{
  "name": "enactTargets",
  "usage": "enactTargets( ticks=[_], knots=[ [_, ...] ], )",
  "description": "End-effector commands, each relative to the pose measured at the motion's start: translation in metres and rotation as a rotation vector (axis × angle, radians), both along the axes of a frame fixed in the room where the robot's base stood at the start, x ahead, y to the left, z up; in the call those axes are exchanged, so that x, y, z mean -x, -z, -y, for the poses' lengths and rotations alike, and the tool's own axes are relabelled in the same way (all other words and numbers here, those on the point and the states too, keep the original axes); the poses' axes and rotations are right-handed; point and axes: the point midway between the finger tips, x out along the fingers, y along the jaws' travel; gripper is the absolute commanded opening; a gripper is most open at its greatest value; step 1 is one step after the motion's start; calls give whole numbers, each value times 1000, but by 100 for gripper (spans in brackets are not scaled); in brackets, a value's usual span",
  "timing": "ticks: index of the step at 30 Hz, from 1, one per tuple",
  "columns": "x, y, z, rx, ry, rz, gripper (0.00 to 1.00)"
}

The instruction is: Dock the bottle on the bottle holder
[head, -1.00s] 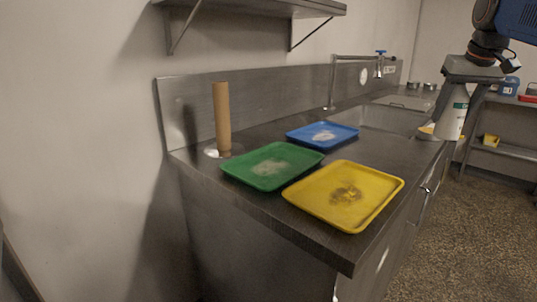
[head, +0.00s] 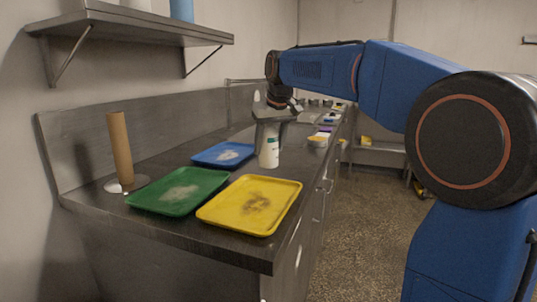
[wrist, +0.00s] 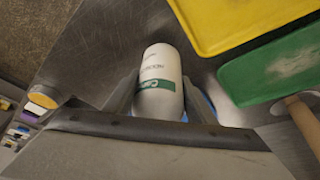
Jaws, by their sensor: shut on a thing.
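The bottle (head: 269,150) is white with a green label band. My gripper (head: 268,128) is shut on its upper part and holds it upright above the counter, right of the blue tray. In the wrist view the bottle (wrist: 158,80) lies between the two grey fingers. Whether its bottom touches the counter is hard to tell. A tan upright post (head: 120,148) on a flat round base (head: 124,184) stands at the counter's left end, apart from my gripper; it may be the bottle holder. The post also shows at the wrist view's right edge (wrist: 304,122).
A wall shelf (head: 120,25) overhangs the left side. Small containers stand farther back along the counter. The floor (head: 350,235) on the right is open.

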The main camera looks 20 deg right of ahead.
Motion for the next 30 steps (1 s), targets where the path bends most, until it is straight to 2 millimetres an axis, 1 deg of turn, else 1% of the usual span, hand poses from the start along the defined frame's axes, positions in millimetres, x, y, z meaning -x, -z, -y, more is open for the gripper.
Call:
enactTargets(
  ticks=[3, 6, 18, 19, 20, 21, 30],
  knots=[
    [1, 16, 0, 0, 0, -1, 7],
    [1, 26, 0, 0, 0, 0, 7],
    [0, 30, 0, 0, 0, 1, 7],
    [0, 31, 0, 0, 0, 0, 57],
    [0, 31, 0, 0, 0, 0, 65],
    [0, 31, 0, 0, 0, 0, 69],
    [0, 30, 0, 0, 0, 0, 69]
  ],
)
